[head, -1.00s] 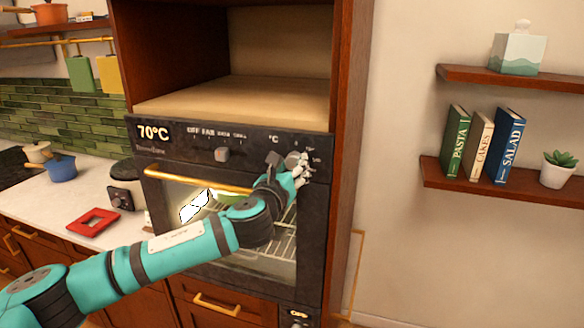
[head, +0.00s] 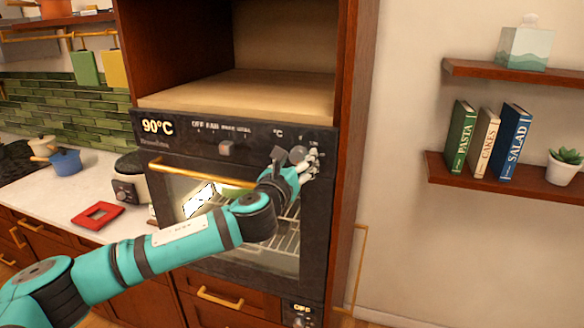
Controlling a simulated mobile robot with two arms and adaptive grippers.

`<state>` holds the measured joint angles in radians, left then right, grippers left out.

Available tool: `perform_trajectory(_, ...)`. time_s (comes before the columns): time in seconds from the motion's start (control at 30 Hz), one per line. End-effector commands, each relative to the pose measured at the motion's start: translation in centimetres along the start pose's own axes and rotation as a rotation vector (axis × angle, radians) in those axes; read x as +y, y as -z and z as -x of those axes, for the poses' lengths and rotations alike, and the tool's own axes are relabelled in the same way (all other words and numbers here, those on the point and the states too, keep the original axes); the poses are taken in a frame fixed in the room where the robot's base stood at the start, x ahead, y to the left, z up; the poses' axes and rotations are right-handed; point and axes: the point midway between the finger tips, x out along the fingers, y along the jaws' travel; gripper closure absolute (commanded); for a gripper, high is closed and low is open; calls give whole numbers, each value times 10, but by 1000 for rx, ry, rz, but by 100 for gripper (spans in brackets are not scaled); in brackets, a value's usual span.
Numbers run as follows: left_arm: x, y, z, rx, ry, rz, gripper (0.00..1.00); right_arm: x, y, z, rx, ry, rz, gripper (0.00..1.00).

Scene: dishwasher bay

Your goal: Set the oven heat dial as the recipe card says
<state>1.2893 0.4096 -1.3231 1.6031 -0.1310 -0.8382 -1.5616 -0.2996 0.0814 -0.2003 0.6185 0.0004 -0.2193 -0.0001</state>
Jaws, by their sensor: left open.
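The oven (head: 240,262) is built into a wooden cabinet, with a dark control panel on top. Its display (head: 158,127) reads 90°C. A mode knob (head: 226,148) sits mid-panel under printed labels. The heat dial (head: 299,153) is at the panel's right, under a °C mark, and is partly hidden by my left gripper. My left gripper (head: 312,163) is at the dial's right side with its fingers open; I cannot tell whether they touch it. No recipe card can be made out. My right gripper is not in view.
The niche (head: 240,90) above the oven is empty. Wall shelves (head: 500,185) hold books and a plant at right.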

Motion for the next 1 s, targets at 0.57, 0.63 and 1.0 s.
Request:
perform_trajectory(0.57, 0, 1, 98, 2, 1, 0, 39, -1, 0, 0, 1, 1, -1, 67)
perform_trajectory(0.63, 1, 1, 107, 1, 0, 0, 39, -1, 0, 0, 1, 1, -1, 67)
perform_trajectory(1.0, 1, 1, 118, 1, -1, 0, 39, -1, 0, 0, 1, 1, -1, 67)
